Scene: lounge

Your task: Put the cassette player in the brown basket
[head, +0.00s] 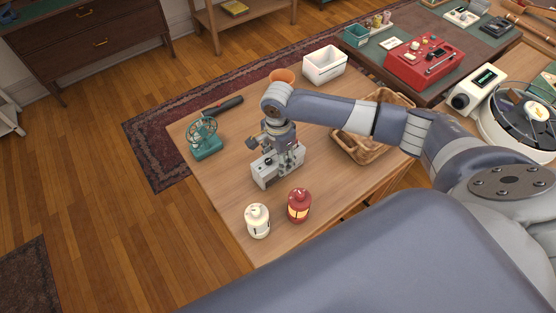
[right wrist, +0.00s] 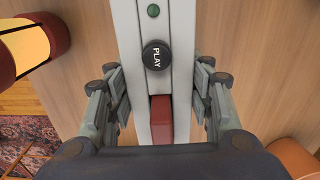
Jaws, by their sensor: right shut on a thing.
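The cassette player (head: 268,176) is a pale grey box on the wooden table, near its middle. My right gripper (head: 280,150) comes down on it from above. In the right wrist view, the cassette player (right wrist: 157,90) shows a black PLAY button and a red part, with the fingers of my right gripper (right wrist: 160,105) shut on its two sides. I cannot tell whether it is lifted off the table. The brown basket (head: 372,160) is woven and stands to the right on the same table, partly hidden behind my right arm. My left gripper is not in view.
A teal fan (head: 207,148), a dark flashlight (head: 222,106), an orange bowl (head: 283,75) and a white bin (head: 322,69) stand farther back. Bare table lies between player and basket.

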